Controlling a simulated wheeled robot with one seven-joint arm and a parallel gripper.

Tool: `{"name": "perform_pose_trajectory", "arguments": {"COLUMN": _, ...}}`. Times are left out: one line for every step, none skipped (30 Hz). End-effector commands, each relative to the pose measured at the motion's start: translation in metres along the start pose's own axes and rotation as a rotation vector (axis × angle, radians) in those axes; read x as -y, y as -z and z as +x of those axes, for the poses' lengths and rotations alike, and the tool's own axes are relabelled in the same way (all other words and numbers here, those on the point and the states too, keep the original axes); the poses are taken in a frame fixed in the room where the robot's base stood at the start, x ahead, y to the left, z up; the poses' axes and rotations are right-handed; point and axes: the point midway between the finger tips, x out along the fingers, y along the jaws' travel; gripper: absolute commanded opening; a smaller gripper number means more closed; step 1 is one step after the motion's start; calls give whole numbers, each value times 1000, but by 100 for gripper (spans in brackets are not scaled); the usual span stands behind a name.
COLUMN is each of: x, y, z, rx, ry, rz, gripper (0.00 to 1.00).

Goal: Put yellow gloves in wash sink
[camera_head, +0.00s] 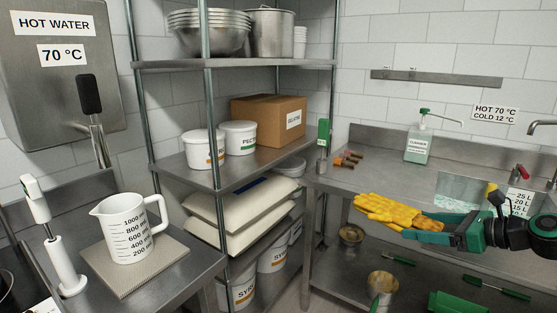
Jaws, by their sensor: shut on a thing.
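The yellow gloves (388,210) show at the right in the head view, their fingers pointing left. My gripper (442,228) is shut on their cuff end and holds them out to the left, in front of the steel counter. The wash sink (464,190) is set in that counter, behind and above my gripper in the picture. Only part of the sink shows, with a litre scale (521,201) at its right. My gripper and arm hide its near side. I cannot tell the height of the gloves over the counter.
Taps (541,127) are at the right edge. A loaded shelf rack (226,176) stands left of the counter. A jug (130,228) is on the left table.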

Motion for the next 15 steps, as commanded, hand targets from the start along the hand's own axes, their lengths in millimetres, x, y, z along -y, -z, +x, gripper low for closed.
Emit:
{"name": "perform_pose_trajectory", "arguments": {"x": 0, "y": 1, "z": 14, "rx": 1, "ry": 15, "rz": 10, "gripper": 37}}
{"name": "perform_pose_trajectory", "arguments": {"x": 1, "y": 2, "z": 22, "rx": 1, "ry": 31, "rz": 17, "gripper": 37}}
{"name": "perform_pose_trajectory", "arguments": {"x": 4, "y": 4, "z": 32, "rx": 1, "ry": 53, "rz": 25, "gripper": 37}}
{"name": "perform_pose_trajectory", "arguments": {"x": 5, "y": 5, "z": 39, "rx": 1, "ry": 69, "rz": 32, "gripper": 37}}
{"name": "perform_pose_trajectory", "arguments": {"x": 7, "y": 6, "z": 46, "rx": 0, "ry": 85, "rz": 38, "gripper": 37}}
{"name": "perform_pose_trajectory", "arguments": {"x": 8, "y": 8, "z": 55, "rx": 1, "ry": 107, "rz": 47, "gripper": 37}}
{"name": "perform_pose_trajectory", "arguments": {"x": 9, "y": 9, "z": 62, "rx": 1, "ry": 121, "rz": 54, "gripper": 37}}
{"name": "perform_pose_trajectory", "arguments": {"x": 10, "y": 11, "z": 68, "rx": 0, "ry": 136, "rz": 60, "gripper": 37}}
{"name": "perform_pose_trajectory", "arguments": {"x": 11, "y": 12, "z": 77, "rx": 0, "ry": 157, "rz": 68, "gripper": 37}}
{"name": "perform_pose_trajectory", "arguments": {"x": 12, "y": 14, "z": 83, "rx": 0, "ry": 172, "rz": 74, "gripper": 37}}
{"name": "perform_pose_trajectory", "arguments": {"x": 12, "y": 15, "z": 90, "rx": 0, "ry": 186, "rz": 79, "gripper": 37}}
{"name": "perform_pose_trajectory", "arguments": {"x": 12, "y": 17, "z": 98, "rx": 0, "ry": 204, "rz": 88, "gripper": 37}}
{"name": "perform_pose_trajectory", "arguments": {"x": 12, "y": 18, "z": 104, "rx": -1, "ry": 218, "rz": 92, "gripper": 37}}
{"name": "perform_pose_trajectory", "arguments": {"x": 12, "y": 19, "z": 109, "rx": 0, "ry": 232, "rz": 98, "gripper": 37}}
{"name": "perform_pose_trajectory", "arguments": {"x": 12, "y": 20, "z": 116, "rx": 0, "ry": 249, "rz": 104, "gripper": 37}}
